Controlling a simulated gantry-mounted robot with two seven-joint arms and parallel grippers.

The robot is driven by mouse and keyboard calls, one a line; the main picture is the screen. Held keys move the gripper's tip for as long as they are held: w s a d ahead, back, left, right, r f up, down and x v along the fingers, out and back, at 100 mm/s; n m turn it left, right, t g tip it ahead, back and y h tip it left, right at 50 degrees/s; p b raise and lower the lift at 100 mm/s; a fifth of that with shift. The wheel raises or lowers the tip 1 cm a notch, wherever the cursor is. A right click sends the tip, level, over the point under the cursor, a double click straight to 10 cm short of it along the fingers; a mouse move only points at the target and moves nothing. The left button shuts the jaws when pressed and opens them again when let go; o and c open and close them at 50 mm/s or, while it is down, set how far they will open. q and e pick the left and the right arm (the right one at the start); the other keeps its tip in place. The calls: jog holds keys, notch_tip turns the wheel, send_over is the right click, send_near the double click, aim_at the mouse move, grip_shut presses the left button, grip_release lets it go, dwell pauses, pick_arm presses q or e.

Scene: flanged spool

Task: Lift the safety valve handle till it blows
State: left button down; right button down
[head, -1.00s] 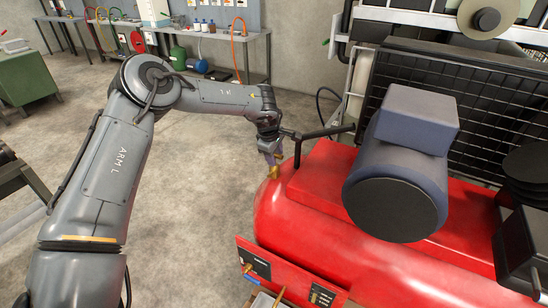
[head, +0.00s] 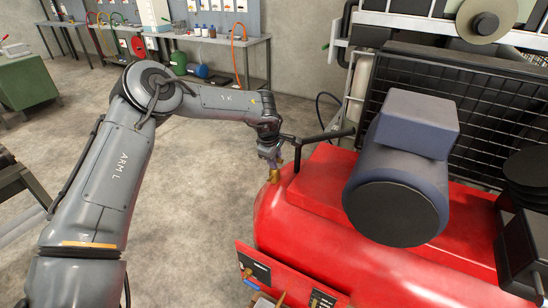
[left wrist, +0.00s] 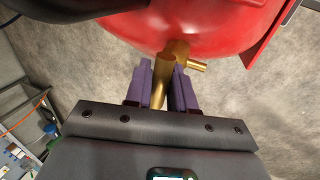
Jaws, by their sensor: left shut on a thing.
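The red compressor tank (head: 285,225) lies on the right, with a brass safety valve (head: 274,175) at its upper left end. In the left wrist view the brass valve (left wrist: 181,50) stands against the red tank, with a short stub pointing right. A brass handle-like rod (left wrist: 160,82) runs from it toward my palm. My left gripper (head: 270,158) is at the valve. In the wrist view its purple fingers (left wrist: 163,88) are shut around the brass rod. The exact grip contact is partly hidden. My right gripper is not in view.
A black pipe (head: 320,134) rises from the tank just right of my left gripper. A blue-grey motor (head: 400,165) sits on the tank before a black mesh guard (head: 490,115). The concrete floor left of the tank is clear. A workbench (head: 225,38) stands behind.

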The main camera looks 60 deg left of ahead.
pick_arm(q)
jog(key=shift+r+p, duration=0.65)
jog(key=shift+r, duration=0.3)
dwell(0.7)
dwell(0.8)
jog(key=shift+f+b, duration=0.55)
jog(key=shift+f, duration=0.35)
dwell(0.3)
jog(key=c, duration=0.7)
grip_release()
jog(key=shift+r, duration=0.15)
